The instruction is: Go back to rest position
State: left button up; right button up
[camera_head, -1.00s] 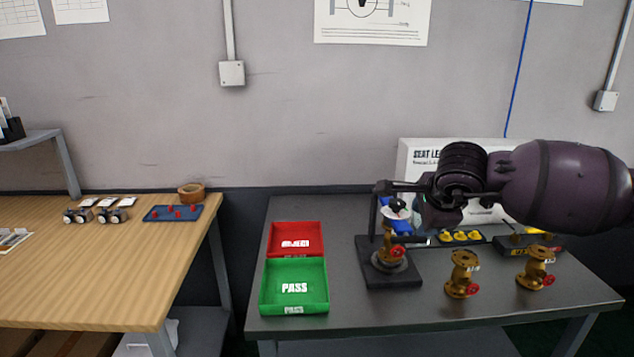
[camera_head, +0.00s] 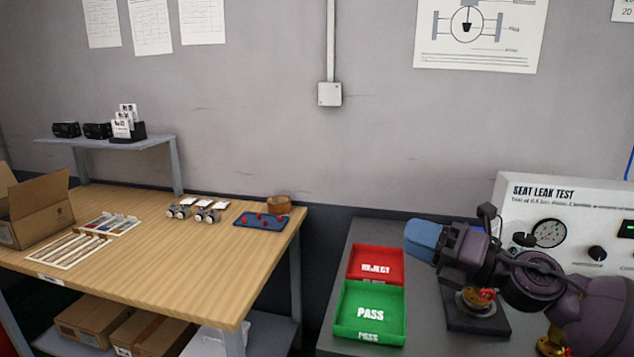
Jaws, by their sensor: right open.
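My right gripper (camera_head: 424,240) is in the air over the right-hand grey table, with its blue fingers pointing left. It is open and I see nothing held in it. It stands right of the red REJECT tray (camera_head: 362,266) and in front of the test panel. Behind and below it my purple arm reaches in from the lower right. A brass valve with a red handle (camera_head: 487,295) sits on the dark test stand (camera_head: 478,322), partly hidden by my wrist. My left gripper is out of view.
The green PASS tray (camera_head: 350,331) lies in front of the REJECT tray. The white SEAT LEAK TEST panel (camera_head: 517,205) stands at the right. The wooden table (camera_head: 190,270) at left holds a blue tray (camera_head: 250,223), a tape roll (camera_head: 275,206) and an open carton (camera_head: 35,210).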

jog(key=s+d+f+m+t+h, duration=0.1)
jog(key=d+f+m+t+h, duration=0.2)
jog(key=f+m, duration=0.5)
jog(key=s+d+f+m+t+h, duration=0.1)
jog(key=s+d+f+m+h, duration=0.1)
jog(key=f+m+h, duration=0.45)
jog(key=s+d+f+m+t+h, duration=0.1)
jog(key=d+f+m+t+h, duration=0.15)
jog(key=f+m, duration=0.75)
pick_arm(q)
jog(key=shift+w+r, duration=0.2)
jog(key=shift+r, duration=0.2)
pick_arm(e)
jog(key=s+d+f+m+g+h, duration=0.2)
jog(key=s+f+m, duration=0.3)
jog(key=s+f, duration=0.3)
jog(key=s+d+f+m+g+h, duration=0.2)
jog(key=s+f+m, duration=0.4)
jog(key=s, duration=0.9)
notch_tip(320, 180, down, 3)
jog(key=shift+s+r+g, duration=0.1)
jog(key=shift+s+g, duration=0.2)
jog(key=shift+g, duration=0.55)
jog(key=shift+a, duration=0.1)
